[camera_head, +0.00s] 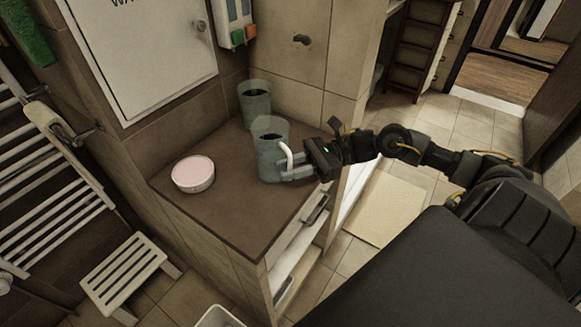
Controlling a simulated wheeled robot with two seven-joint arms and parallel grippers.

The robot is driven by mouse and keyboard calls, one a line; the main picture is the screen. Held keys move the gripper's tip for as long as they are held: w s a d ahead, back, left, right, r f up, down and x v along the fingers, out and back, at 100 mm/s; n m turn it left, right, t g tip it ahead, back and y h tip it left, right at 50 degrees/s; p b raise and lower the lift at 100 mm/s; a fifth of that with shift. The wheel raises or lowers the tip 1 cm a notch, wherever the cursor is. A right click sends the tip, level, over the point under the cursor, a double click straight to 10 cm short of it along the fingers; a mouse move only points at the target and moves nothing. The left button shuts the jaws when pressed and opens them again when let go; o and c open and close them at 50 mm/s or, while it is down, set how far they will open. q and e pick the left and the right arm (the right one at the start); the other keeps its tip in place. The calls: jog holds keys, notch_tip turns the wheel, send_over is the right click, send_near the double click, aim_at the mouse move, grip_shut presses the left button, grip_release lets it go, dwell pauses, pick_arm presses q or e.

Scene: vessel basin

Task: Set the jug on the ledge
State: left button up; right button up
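The jug (269,155) is a translucent grey-green vessel with a white curved handle on its right side. It is upright over the right part of the brown ledge (225,217); I cannot tell whether its base touches the surface. My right gripper (290,171) comes in from the right, and its pale fingers look closed around the lower part of the handle. The fingers partly hide the handle. My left gripper is not in view.
A similar translucent vessel (255,101) stands behind the jug near the wall corner. A round white dish with a pink top (193,173) sits on the ledge's left. The front middle of the ledge is clear. A slatted stool (125,272) stands at lower left.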

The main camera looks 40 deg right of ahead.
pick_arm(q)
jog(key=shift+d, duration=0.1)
pick_arm(e)
jog(key=shift+o, duration=0.5)
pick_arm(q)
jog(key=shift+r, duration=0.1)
pick_arm(e)
jog(key=shift+r+p, duration=0.2)
jog(key=shift+p, duration=0.1)
jog(key=v, duration=0.1)
jog(key=b+v, duration=0.1)
jog(key=v, duration=0.1)
jog(key=b+v, duration=0.1)
jog(key=shift+s+d+f, duration=0.15)
jog(key=shift+d+f, duration=0.2)
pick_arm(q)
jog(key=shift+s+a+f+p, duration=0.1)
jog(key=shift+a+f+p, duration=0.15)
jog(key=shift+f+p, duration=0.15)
pick_arm(e)
jog(key=v, duration=0.7)
jog(key=shift+d+r, duration=0.2)
jog(key=shift+r, duration=0.05)
